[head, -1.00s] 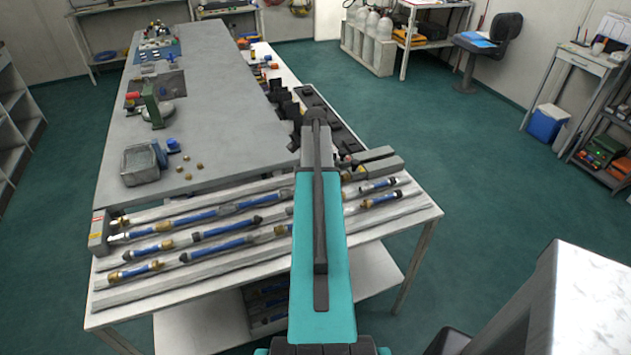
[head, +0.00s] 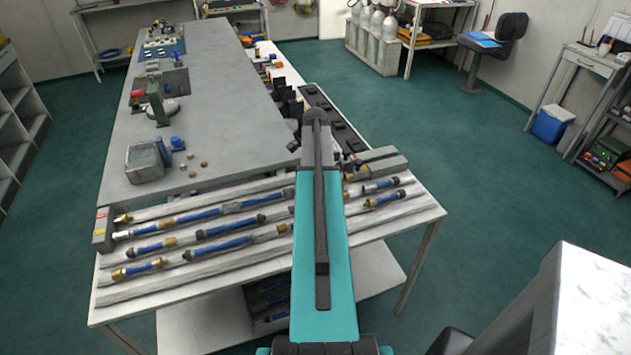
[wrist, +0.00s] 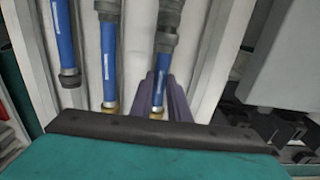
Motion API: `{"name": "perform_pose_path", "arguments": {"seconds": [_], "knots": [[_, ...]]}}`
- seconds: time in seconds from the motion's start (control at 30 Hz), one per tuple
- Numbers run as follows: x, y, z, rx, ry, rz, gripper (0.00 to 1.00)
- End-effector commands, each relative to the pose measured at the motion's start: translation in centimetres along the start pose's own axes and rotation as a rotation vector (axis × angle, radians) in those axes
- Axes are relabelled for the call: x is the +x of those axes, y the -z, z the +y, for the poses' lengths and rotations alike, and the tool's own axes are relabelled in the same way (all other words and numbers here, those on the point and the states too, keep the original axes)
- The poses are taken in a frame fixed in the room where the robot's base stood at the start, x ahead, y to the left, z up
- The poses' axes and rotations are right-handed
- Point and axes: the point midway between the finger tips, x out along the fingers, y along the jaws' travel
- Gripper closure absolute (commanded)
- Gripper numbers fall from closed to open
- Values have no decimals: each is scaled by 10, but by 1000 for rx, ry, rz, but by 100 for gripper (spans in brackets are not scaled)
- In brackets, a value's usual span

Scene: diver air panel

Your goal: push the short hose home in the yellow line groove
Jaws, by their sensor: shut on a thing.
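In the wrist view my gripper (wrist: 164,98) has its dark purple fingers closed around a short blue hose (wrist: 159,88). This hose has a brass end towards me and a dark grey fitting at its far end. In the head view my arm hides the gripper and the held hose. The grooved panel (head: 135,293) lies along the table's near edge, with several blue hose pieces in its pale grooves. A grey end block (head: 102,236) with small coloured labels stands at its left. I cannot tell which groove is the yellow one, or how deep the held hose sits.
Two other blue hoses, one left (wrist: 64,42) and one middle (wrist: 108,55), run beside the held one. A second grey block (head: 375,162) stands at the panel's right end. A grey tray (head: 144,163) and loose brass fittings lie behind the panel. The rear tabletop is mostly clear.

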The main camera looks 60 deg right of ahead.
Motion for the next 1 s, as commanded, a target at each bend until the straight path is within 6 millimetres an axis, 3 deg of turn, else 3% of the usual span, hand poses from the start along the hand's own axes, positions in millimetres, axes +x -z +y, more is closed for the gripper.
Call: {"name": "perform_pose_path", "arguments": {"seconds": [0.6, 0.63, 0.73, 1.0], "knots": [[0, -9, 0, -1, 1, 0, 100], [0, -8, 0, -1, 1, 0, 79], [0, -8, 0, -1, 1, 0, 62], [0, -8, 0, -1, 0, 0, 62]]}}
